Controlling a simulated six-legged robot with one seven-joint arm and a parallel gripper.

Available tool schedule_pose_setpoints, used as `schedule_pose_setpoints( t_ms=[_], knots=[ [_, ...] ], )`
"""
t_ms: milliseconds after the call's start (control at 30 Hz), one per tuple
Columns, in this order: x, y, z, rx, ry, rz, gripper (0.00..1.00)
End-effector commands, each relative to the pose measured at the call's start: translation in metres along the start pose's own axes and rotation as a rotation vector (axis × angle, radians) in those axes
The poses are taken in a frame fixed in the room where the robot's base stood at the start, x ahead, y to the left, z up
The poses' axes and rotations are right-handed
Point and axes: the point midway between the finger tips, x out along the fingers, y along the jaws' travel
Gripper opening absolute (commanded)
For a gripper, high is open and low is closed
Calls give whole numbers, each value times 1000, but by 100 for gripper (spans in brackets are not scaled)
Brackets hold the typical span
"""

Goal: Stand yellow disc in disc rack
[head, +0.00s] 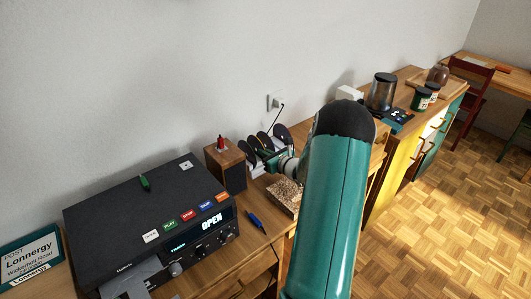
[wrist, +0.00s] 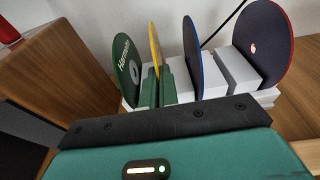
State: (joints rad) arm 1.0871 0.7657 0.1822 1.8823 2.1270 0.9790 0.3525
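The yellow disc (wrist: 154,45) stands upright, nearly edge-on, in the wrist view. My gripper (wrist: 158,88) has its green fingers on either side of the disc's lower part, apparently closed on it. The white disc rack (wrist: 238,70) holds a green disc (wrist: 124,62) to the left, a blue-edged disc (wrist: 190,48) to the right and a red-edged dark disc (wrist: 262,45) further right. The yellow disc is in line with the rack between the green and blue-edged discs. Its bottom edge is hidden, so its seating cannot be seen. In the head view my gripper (head: 271,158) is at the rack.
A black player (head: 150,215) reading OPEN, with its tray (head: 135,283) out, stands left. A wooden speaker (head: 225,163) with a red item on top is close left of the rack. A blue pen (head: 256,222) and a speckled block (head: 284,196) lie in front.

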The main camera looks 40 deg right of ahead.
Motion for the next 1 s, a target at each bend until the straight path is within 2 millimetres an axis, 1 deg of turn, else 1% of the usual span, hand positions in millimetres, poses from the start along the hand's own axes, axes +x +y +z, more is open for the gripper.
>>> schedule_pose_setpoints(
  t_ms=[367, 467, 500, 533, 833, 933, 1000],
  knots=[
    [1, 0, -3, 0, 0, 0, 0],
    [1, 0, -3, 0, 0, 0, 18],
    [0, 0, -3, 0, 0, 0, 25],
    [0, 0, -3, 0, 0, 0, 27],
    [-1, 0, -3, 0, 0, -1, 27],
    [-8, -1, -3, 0, 1, -2, 27],
    [-18, -2, -3, 0, 2, -4, 27]
  ],
)
